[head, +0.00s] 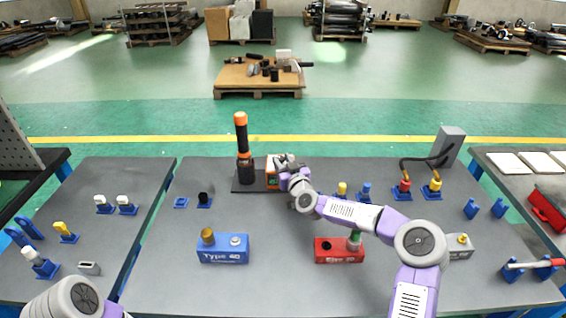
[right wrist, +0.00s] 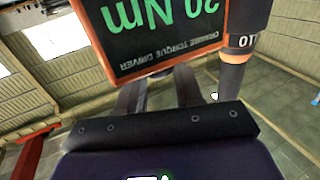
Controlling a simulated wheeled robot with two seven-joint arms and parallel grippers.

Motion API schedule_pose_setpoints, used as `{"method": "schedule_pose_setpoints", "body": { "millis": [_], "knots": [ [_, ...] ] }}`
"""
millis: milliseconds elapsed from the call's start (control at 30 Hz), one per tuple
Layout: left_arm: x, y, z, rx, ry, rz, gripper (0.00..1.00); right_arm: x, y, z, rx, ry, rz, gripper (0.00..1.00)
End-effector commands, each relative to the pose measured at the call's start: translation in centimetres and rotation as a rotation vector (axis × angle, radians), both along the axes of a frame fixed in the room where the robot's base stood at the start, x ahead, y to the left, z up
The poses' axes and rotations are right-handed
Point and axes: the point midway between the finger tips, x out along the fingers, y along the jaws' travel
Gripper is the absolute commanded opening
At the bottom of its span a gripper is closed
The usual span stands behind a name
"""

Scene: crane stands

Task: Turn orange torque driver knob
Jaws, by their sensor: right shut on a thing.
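The orange torque driver (head: 241,145) stands upright at the back of the middle table, with an orange top and black body. Beside it is its orange-edged display box (head: 272,176). In the right wrist view the display (right wrist: 155,32) is upside down and reads 20 Nm, above the label ORANGE TORQUE DRIVER. My right gripper (head: 280,162) is at this box, and its fingers (right wrist: 158,90) run behind the display's edge. It is shut on the knob, which the display and the gripper hide. My left gripper is out of view.
A blue Type 40 block (head: 222,249) and a red block (head: 338,252) stand on the table, the red one near my right arm. A grey box with cables (head: 449,146) and several coloured plugs are at the right. The table's front middle is clear.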

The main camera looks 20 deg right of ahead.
Motion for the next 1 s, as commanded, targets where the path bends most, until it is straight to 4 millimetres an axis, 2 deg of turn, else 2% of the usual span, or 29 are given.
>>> {"method": "schedule_pose_setpoints", "body": {
  "millis": [267,467,1000],
  "knots": [
    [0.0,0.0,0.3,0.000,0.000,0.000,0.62,0.0,0.2,0.1,-0.002,0.000,-0.021,0.05],
    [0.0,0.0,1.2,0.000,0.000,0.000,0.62,0.0,0.6,0.4,-0.004,-0.001,-0.109,0.05],
    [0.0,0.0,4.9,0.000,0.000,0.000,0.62,0.3,1.8,0.4,-0.003,-0.003,-0.591,0.05]
  ]
}}
